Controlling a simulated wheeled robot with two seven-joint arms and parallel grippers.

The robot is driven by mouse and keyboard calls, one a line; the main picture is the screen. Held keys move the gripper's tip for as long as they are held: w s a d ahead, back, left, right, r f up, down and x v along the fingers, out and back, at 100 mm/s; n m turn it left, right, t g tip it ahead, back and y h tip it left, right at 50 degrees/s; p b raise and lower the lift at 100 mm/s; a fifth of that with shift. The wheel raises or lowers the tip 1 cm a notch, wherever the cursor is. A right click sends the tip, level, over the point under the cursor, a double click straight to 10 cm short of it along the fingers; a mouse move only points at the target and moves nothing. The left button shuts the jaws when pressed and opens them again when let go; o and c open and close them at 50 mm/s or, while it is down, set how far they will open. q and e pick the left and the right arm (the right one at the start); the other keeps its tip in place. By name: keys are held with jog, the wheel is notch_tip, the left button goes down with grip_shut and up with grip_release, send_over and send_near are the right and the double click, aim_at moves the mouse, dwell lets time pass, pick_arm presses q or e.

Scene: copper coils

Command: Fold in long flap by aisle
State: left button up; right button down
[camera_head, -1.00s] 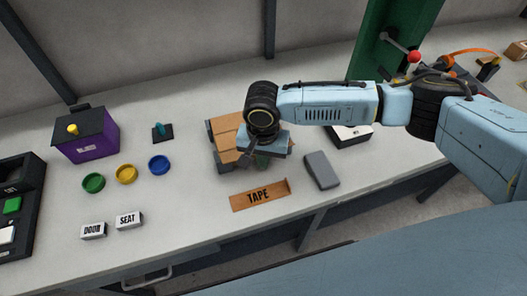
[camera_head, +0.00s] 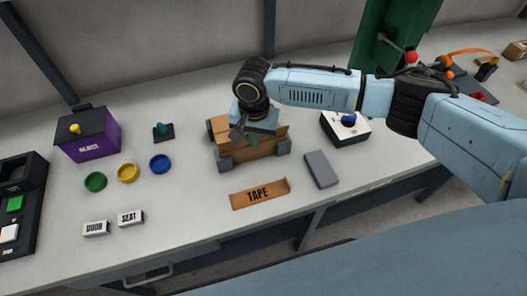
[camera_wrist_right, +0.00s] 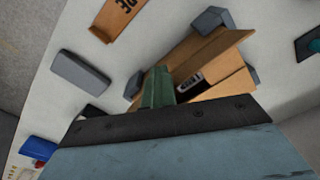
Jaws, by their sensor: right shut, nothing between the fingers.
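The brown cardboard box (camera_head: 233,155) stands on the bench among grey corner blocks. In the right wrist view, a long flap (camera_wrist_right: 205,62) on the side towards the tape piece slants up beside a dark opening. Inside the opening a small labelled item (camera_wrist_right: 190,81) shows. Another cardboard panel (camera_wrist_right: 232,86) lies on the other side of the opening. My right gripper (camera_head: 253,140) is above the box, its green fingers (camera_wrist_right: 158,86) shut and empty near one end of the long flap. I cannot tell whether they touch it. The gripper hides part of the box top.
A brown TAPE piece (camera_head: 259,193) and a grey block (camera_head: 321,170) lie in front of the box.

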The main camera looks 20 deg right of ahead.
jog(key=shift+s+d+f, duration=0.15)
jog(key=shift+f, duration=0.2)
jog(key=shift+s+d+f, duration=0.1)
jog(key=shift+f, duration=0.25)
jog(key=shift+w+r, duration=0.1)
jog(key=shift+w, duration=1)
jog(key=shift+w+r+b, duration=0.15)
jog(key=shift+w, duration=0.45)
jog(key=shift+w+r+b, duration=0.15)
jog(key=shift+w, duration=0.55)
jog(key=shift+w+a+r+b, duration=0.15)
jog(key=shift+w+b, duration=0.2)
jog(key=shift+w, duration=0.2)
jog(key=shift+w+a+b, duration=0.1)
jog(key=shift+w+b, duration=0.2)
jog(key=shift+w, duration=0.25)
